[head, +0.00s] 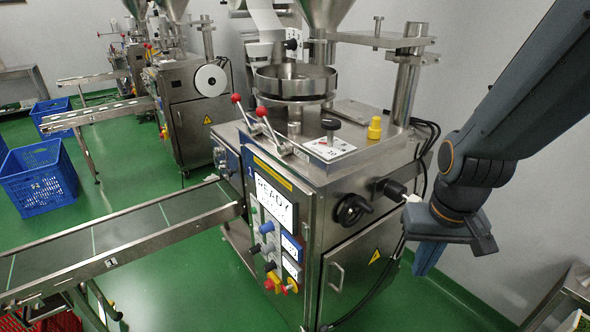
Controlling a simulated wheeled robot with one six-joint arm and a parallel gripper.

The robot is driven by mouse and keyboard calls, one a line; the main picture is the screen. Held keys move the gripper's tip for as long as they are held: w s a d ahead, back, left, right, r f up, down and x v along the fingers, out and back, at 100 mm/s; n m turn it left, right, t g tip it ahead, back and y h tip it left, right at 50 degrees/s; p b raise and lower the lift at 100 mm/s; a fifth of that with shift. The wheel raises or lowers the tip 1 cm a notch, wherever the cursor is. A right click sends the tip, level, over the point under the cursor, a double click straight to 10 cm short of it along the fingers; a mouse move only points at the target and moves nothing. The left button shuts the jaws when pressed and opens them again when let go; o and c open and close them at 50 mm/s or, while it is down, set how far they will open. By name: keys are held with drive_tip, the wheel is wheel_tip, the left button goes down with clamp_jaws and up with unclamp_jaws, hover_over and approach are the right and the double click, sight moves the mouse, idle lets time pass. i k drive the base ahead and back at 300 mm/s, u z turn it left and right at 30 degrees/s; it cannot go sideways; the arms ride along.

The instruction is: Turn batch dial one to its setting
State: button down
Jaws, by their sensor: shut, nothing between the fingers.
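The nearest packing machine (340,240) has a control panel on its front left side. A black knob (330,124) also stands over a white scale plate (327,149) on the machine's top. My gripper (427,260) is shut and empty, right of the machine, apart from every knob.
A black handwheel (352,210) and a black-tipped lever (391,189) stick out towards my gripper. A conveyor (130,232) extends left. Red-tipped levers (262,112) and a yellow knob (375,128) stand on top. Blue crates (40,178) are at left. Green floor before the machine is clear.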

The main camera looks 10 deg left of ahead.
sight(254, 250)
drive_tip(key=k, duration=1.3)
drive_tip(key=u, duration=0.8)
drive_tip(key=i, duration=1.2)
drive_tip(key=z, duration=0.5)
